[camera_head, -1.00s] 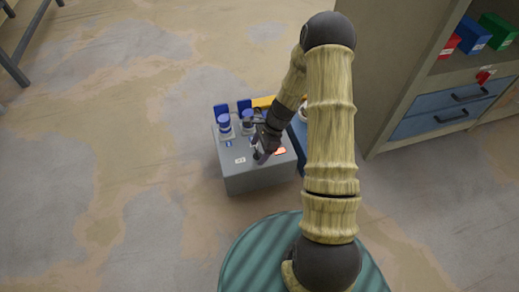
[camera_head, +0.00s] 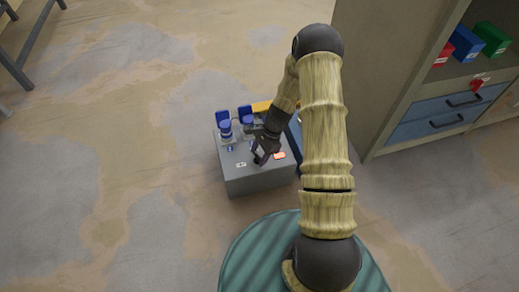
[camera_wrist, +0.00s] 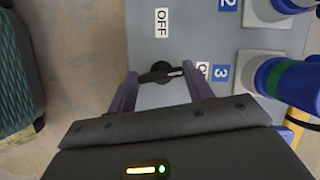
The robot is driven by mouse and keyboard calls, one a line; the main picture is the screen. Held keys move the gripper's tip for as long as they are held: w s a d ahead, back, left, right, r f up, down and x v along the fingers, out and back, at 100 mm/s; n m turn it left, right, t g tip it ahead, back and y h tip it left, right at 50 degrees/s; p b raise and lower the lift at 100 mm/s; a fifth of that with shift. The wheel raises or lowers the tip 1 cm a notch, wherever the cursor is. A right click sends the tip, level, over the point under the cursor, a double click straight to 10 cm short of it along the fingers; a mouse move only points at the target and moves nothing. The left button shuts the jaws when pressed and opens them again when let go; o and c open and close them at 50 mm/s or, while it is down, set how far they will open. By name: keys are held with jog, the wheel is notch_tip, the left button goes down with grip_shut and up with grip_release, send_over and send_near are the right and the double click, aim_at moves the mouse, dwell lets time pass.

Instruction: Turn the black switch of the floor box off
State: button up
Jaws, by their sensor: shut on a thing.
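The grey floor box (camera_head: 258,181) stands on the floor left of my arm. In the wrist view its top (camera_wrist: 185,45) fills the upper middle. The black switch (camera_wrist: 160,73) is a round knob with a bar lying roughly across the picture, its right end towards the partly hidden "ON" label (camera_wrist: 203,70). The "OFF" label (camera_wrist: 161,22) lies above it. My gripper (camera_wrist: 161,88) has its two fingers on either side of the switch, shut on its bar. In the head view my gripper (camera_head: 260,158) is low over the box top and hides the switch.
Blue plugs (camera_head: 225,128) stand in sockets left of and behind my gripper; one blue plug (camera_wrist: 290,82) is close on the right in the wrist view. An orange-red lit patch (camera_head: 279,155) shows on the box. A cabinet (camera_head: 395,100) stands at right.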

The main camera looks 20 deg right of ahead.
jog(key=n+p, duration=0.1)
jog(key=p, duration=0.1)
jog(key=n+g+p, duration=0.1)
jog(key=n+p, duration=0.1)
jog(key=shift+w+r+h, duration=0.1)
jog(key=shift+r+h, duration=0.2)
jog(key=shift+h, duration=0.1)
jog(key=n+g+p, duration=0.1)
jog(key=n+p, duration=0.2)
jog(key=n, duration=0.1)
jog(key=shift+w+f+h, duration=0.1)
jog(key=shift+h, duration=0.3)
jog(key=n+g+h+p, duration=0.1)
jog(key=n+p, duration=0.2)
jog(key=n, duration=0.1)
jog(key=shift+a+f+n, duration=0.1)
jog(key=shift+n, duration=0.2)
jog(key=shift+w+n+g+h+p, duration=0.15)
jog(key=shift+n+h+p, duration=0.3)
jog(key=shift+n, duration=0.55)
jog(key=shift+s+n+g+h+p, duration=0.1)
jog(key=shift+n+g+h+p, duration=0.1)
jog(key=shift+n+h, duration=0.6)
jog(key=shift+f+n+y, duration=0.1)
jog(key=shift+n+y, duration=0.15)
jog(key=shift+n, duration=0.05)
jog(key=o, duration=1)
jog(key=shift+a, duration=0.1)
